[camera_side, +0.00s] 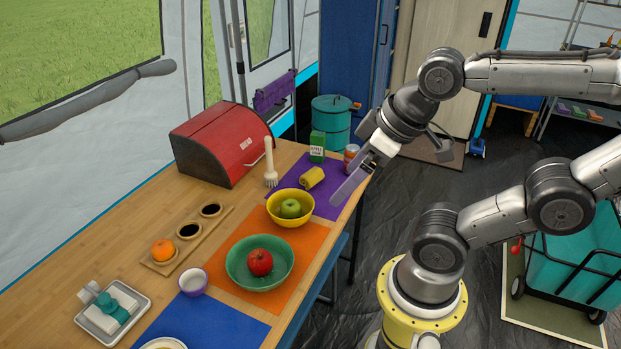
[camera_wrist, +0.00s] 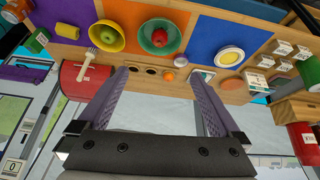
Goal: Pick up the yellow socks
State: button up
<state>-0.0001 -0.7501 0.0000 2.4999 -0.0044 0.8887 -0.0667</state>
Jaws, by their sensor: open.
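The yellow socks (camera_side: 311,177) are a small rolled bundle on the purple mat (camera_side: 330,207), at the far right part of the table. In the wrist view the yellow socks (camera_wrist: 68,31) show at the upper left, on the purple mat (camera_wrist: 68,12). My gripper (camera_side: 340,194) hangs by the table's right edge, to the right of the socks and apart from them. In the wrist view my gripper (camera_wrist: 157,76) has its two fingers spread wide with nothing between them.
A yellow bowl with a green apple (camera_side: 291,208), a green juice carton (camera_side: 317,146), a can (camera_side: 351,156) and a white fork-like utensil (camera_side: 270,163) stand around the socks. A red bread box (camera_side: 218,143) is further left. A green bowl (camera_side: 259,283) holds a red fruit.

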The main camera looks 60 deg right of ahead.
jog(key=w+d+r+n+t+h, duration=0.1)
jog(key=w+d+r+n+h, duration=0.2)
jog(key=w, duration=0.4)
jog(key=w+d+r+n+t, duration=0.1)
jog(key=w+d+r+n, duration=0.25)
jog(key=w+n, duration=0.2)
jog(key=w+d+f+n+g+h, duration=0.1)
jog(key=w+d+f+n, duration=0.1)
jog(key=w+d, duration=0.45)
jog(key=n+g+h, duration=0.1)
jog(key=n+g, duration=0.2)
jog(key=g, duration=0.2)
send_over(310, 173)
jog(key=s+a, duration=0.1)
jog(key=a, duration=0.4)
notch_tip(310, 173, down, 26)
jog(key=x, duration=0.6)
jog(key=shift+s+d+f, duration=0.2)
jog(key=shift+s, duration=0.05)
jog(key=shift+s+x, duration=0.2)
jog(key=shift+x, duration=2.9)
jog(key=c, duration=1.2)
jog(key=shift+c, duration=0.2)
jog(key=shift+r, duration=0.1)
